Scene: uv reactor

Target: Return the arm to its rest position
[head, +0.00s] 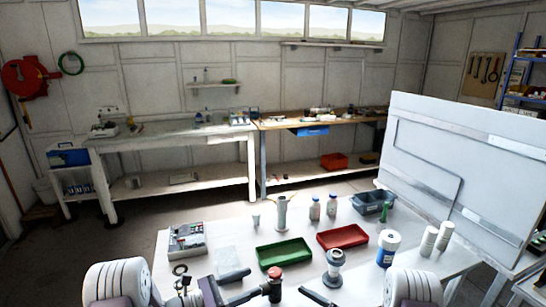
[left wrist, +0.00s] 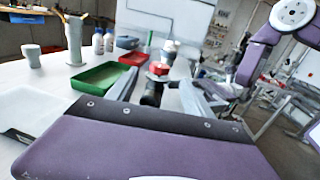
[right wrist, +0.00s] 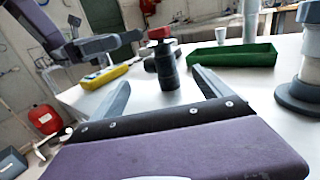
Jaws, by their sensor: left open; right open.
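My left gripper (head: 253,282) is low over the white table (head: 222,211), fingers pointing right. In the left wrist view its fingers (left wrist: 159,78) are apart with nothing held. A dark cylinder with a red top (head: 274,285) stands close to its fingertips; I cannot tell whether they touch. My right gripper (right wrist: 161,78) is open and empty. The red-topped cylinder (right wrist: 167,68) shows beyond its fingers in the right wrist view.
A green tray (head: 284,255), a red tray (head: 342,237) and a dark-based cylinder (head: 334,268) stand near the grippers. A white jar (head: 388,247) and two white cylinders (head: 429,241) are at right. A grey case (head: 187,238) is at left. A white panel (head: 470,165) rises behind the right side.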

